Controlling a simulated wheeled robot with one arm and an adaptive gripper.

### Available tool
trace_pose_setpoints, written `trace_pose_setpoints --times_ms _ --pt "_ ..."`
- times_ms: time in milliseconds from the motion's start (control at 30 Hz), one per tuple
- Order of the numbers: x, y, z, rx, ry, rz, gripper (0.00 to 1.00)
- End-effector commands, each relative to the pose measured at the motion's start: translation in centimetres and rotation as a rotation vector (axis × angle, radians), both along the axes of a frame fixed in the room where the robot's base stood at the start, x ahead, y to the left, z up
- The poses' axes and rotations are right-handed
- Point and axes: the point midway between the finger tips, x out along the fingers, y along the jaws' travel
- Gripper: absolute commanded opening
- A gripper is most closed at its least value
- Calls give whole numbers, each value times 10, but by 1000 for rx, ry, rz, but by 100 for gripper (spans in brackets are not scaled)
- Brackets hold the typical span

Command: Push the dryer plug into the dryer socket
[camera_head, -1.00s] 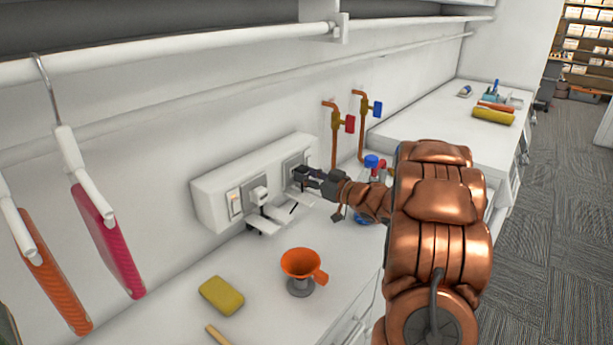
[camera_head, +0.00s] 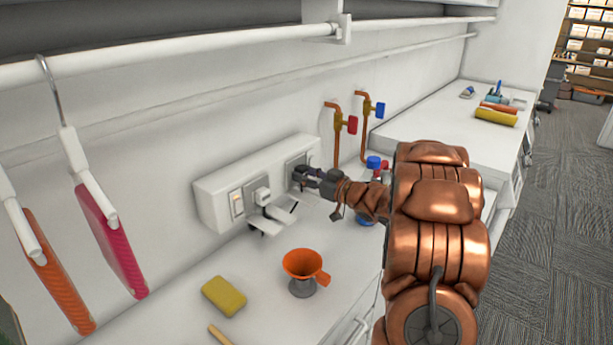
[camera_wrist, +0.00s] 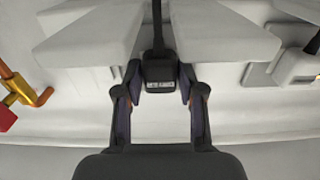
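The dryer plug (camera_wrist: 159,78) is a small black block with a dark cord, seen between my fingers in the wrist view. My gripper (camera_wrist: 159,88) is closed on its sides. In the head view my gripper (camera_head: 304,175) is up against the right-hand socket plate (camera_head: 293,161), which I take to be the dryer socket, on the white wall box (camera_head: 222,195). The gripper covers the plug's front and the socket holes, so I cannot tell how deep the plug sits.
A white plug (camera_head: 262,195) sits in the left-hand outlet beside a switch (camera_head: 237,205). Pipes with red (camera_head: 352,124) and blue (camera_head: 380,109) valve handles rise to the right. An orange funnel (camera_head: 303,264) and yellow sponge (camera_head: 224,295) are on the counter.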

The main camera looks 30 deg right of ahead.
Motion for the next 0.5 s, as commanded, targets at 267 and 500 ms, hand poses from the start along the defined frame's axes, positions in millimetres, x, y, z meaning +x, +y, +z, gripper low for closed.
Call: trace_pose_setpoints --times_ms 267,500 --pt "0 0 0 0 0 0 64" --pt "-1 -1 0 0 1 0 64"
